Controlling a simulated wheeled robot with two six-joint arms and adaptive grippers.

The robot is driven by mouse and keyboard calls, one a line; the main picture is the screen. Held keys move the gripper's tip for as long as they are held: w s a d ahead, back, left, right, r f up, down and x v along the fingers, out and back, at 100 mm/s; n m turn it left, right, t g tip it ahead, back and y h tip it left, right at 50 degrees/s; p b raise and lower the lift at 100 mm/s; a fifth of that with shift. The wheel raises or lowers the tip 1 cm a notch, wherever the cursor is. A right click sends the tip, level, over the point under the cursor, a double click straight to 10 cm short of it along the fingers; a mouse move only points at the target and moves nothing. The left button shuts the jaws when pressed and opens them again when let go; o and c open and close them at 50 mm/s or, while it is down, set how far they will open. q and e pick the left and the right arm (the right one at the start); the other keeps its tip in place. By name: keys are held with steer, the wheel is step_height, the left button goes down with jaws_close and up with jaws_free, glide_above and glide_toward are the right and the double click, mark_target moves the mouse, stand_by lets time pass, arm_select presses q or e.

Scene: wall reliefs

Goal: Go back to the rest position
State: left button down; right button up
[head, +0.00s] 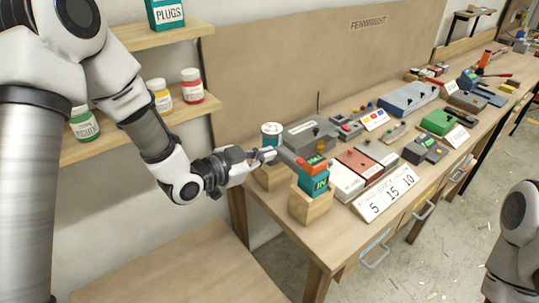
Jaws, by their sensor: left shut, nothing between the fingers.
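My left gripper (268,154) is at the end of the left arm, which comes in from the left and reaches over the near left end of the workbench (285,226). It is shut and empty. It is beside a teal box (314,180) marked "IN" that stands in a wooden block (311,207). I cannot tell whether the fingers touch anything. Part of my right arm (516,240) shows at the right edge; its gripper is not in view.
A wall shelf (188,114) with several jars and an upper shelf (160,36) with a "PLUGS" box are close to the left arm. The bench holds several boxes and a card (385,193) reading 5, 15, 10. A lower wooden surface (180,265) is bare.

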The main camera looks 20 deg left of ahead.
arm_select(q)
steer(key=shift+w+f, duration=0.2)
steer(key=shift+f, duration=0.05)
steer(key=s+f+n+g+y, duration=0.1)
steer(key=s+f+g, duration=0.35)
steer(key=f, duration=0.75)
steer(key=s+f+n+g+y, duration=0.1)
steer(key=s+f, duration=0.6)
steer(key=f, duration=0.5)
steer(key=s+a+f+n+g+y, duration=0.1)
steer(key=s+f+n+g, duration=0.1)
steer(key=s, duration=0.5)
steer(key=s+a+f+n+g+y, duration=0.2)
steer(key=s+f+n+g, duration=0.1)
steer(key=s+f, duration=0.2)
steer(key=s+a+f+n+g+y+b, duration=0.1)
steer(key=s+a+f+n+g+y, duration=0.1)
steer(key=s, duration=0.6)
steer(key=shift+s+f+n+g, duration=0.3)
steer(key=shift+f+n+g, duration=0.15)
steer(key=shift+f+n, duration=0.4)
steer(key=shift+w+a+f+m, duration=0.1)
steer(key=shift+m, duration=0.15)
